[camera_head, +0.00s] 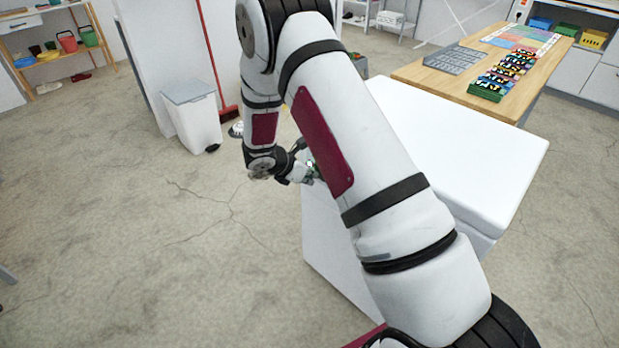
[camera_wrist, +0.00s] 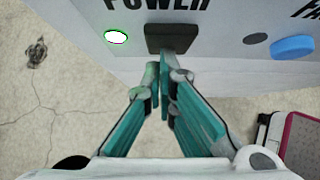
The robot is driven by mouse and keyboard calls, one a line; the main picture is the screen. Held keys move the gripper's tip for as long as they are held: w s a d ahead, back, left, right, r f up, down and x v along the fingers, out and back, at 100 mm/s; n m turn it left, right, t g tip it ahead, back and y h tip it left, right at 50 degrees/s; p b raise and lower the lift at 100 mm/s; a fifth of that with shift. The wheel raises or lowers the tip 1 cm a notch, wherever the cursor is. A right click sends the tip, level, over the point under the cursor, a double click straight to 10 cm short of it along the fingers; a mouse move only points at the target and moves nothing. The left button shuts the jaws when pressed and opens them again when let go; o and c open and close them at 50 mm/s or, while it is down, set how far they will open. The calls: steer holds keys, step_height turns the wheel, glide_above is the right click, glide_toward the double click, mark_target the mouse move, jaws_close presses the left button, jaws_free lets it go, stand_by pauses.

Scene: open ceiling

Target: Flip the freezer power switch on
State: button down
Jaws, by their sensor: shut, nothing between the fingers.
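The white freezer (camera_head: 470,140) stands at the right in the head view, its front side facing my gripper. In the wrist view its panel shows the word POWER above a black switch (camera_wrist: 173,36). A lit green lamp (camera_wrist: 116,37) is left of the switch. My gripper (camera_wrist: 158,72) has its teal fingers together and empty, with the tips just below the switch and partly over its lower edge. I cannot tell whether they touch it. In the head view my gripper (camera_head: 310,171) is partly hidden behind my arm.
A blue knob (camera_wrist: 292,47) and a dark oval (camera_wrist: 255,38) are right of the switch. A wooden table (camera_head: 430,75) with colored items stands behind the freezer. A white bin (camera_head: 192,118) and red broom (camera_head: 228,112) stand beyond my arm.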

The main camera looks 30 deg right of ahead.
steer(key=shift+d+r, duration=0.15)
steer(key=shift+r, duration=0.35)
steer(key=a+f+p+v, duration=0.1)
steer(key=p+v, duration=0.1)
steer(key=v, duration=1.1)
steer(key=shift+s, duration=0.15)
steer(key=shift+a, duration=0.15)
